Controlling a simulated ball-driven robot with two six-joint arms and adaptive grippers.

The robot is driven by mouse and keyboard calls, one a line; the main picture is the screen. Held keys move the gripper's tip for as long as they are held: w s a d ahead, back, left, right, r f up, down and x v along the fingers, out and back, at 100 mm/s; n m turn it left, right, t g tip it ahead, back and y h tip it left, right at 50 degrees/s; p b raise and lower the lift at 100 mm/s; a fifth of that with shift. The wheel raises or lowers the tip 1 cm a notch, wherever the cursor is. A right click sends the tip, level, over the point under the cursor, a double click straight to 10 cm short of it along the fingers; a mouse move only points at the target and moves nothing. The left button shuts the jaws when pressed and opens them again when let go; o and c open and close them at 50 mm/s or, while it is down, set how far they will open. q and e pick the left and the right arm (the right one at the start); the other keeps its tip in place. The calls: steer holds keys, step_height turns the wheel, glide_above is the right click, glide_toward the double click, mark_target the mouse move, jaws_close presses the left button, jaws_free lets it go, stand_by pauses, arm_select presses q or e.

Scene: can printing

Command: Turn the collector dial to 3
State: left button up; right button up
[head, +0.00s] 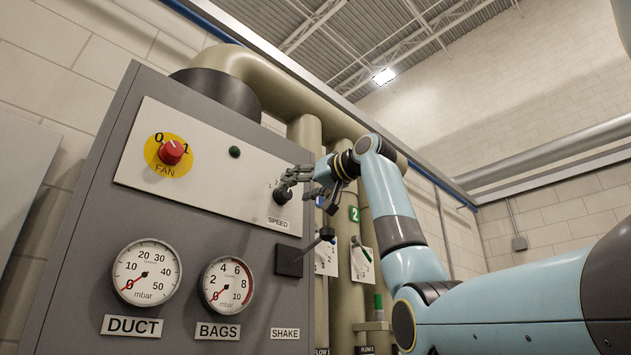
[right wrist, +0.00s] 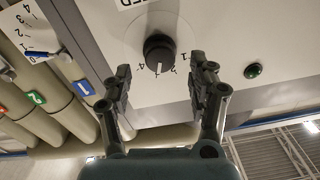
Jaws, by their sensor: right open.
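The collector dial is the black SPEED knob (head: 281,195) on the white panel of the grey cabinet. In the right wrist view the knob (right wrist: 159,52) sits between my finger tips, on a round pale dial plate with numbers around it. Its white pointer mark faces down in that view; I cannot read which number it meets. My right gripper (head: 296,177) is in front of the dial in the head view. Its two fingers (right wrist: 163,78) are open on either side of the knob and appear apart from it. My left gripper is not in view.
A red FAN switch (head: 172,152) on a yellow disc and a dark green button (head: 235,152) share the panel. Pipes with numbered flow plates (head: 361,260) stand at the right.

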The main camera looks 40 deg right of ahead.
steer(key=s, duration=0.8)
steer(key=shift+d, duration=0.45)
steer(key=shift+f, duration=0.1)
